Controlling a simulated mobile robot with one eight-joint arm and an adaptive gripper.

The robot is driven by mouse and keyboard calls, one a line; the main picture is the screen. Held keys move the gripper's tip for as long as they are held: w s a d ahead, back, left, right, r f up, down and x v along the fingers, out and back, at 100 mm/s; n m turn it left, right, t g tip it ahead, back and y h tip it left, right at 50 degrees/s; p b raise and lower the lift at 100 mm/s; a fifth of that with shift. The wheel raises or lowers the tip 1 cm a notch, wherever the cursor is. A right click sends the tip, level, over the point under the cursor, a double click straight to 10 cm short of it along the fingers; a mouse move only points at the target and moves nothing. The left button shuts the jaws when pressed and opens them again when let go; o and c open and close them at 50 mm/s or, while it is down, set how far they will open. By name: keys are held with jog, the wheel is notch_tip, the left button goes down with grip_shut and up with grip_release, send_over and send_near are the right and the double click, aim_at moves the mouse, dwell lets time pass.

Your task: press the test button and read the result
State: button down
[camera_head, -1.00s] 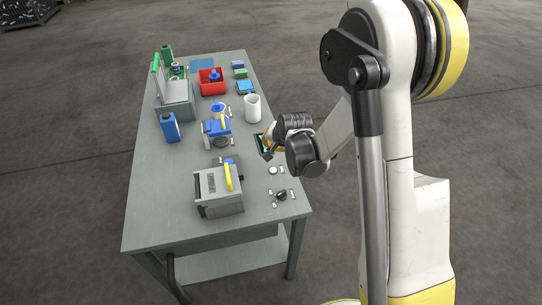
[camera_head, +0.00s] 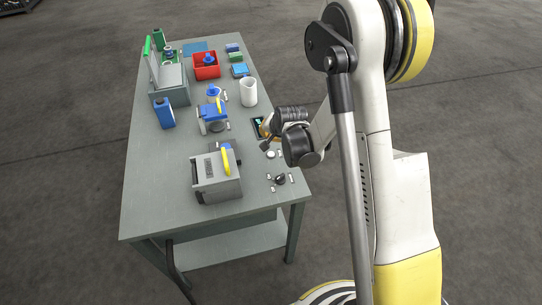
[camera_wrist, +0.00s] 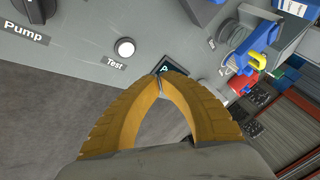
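The test button (camera_wrist: 124,48) is a round white cap in a dark ring, with the label "Test" (camera_wrist: 115,63) below it in the wrist view. It also shows as a small white disc on the bench in the head view (camera_head: 271,154). A small dark display (camera_wrist: 172,74) with light blue marks is beside it, partly hidden by my fingertips, and its text is not readable. My gripper (camera_wrist: 160,79) has its two yellow fingers meeting at the tips, with nothing between them. Its tips are over the display's edge, apart from the button in the picture.
A black knob (camera_head: 281,179) by the "Pump" label (camera_wrist: 27,32) is near the bench's front right corner. A grey box with a yellow handle (camera_head: 226,172), a blue-and-white device (camera_head: 212,119), a white cup (camera_head: 248,92) and a red bin (camera_head: 206,68) stand on the bench.

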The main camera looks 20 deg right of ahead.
aim_at(269, 152)
notch_tip(269, 152, down, 6)
jog(key=b, duration=0.3)
jog(key=shift+b, duration=0.35)
dwell(1.0)
jog(key=shift+f+b, duration=0.4)
jog(key=shift+b, duration=0.15)
jog(key=shift+f+b, duration=0.35)
jog(key=shift+b, duration=0.05)
dwell(0.4)
jog(key=shift+r, duration=0.15)
jog(key=shift+r+p, duration=0.4)
jog(key=shift+r, duration=0.3)
jog(key=shift+r+p, duration=1.5)
jog(key=shift+r, duration=0.95)
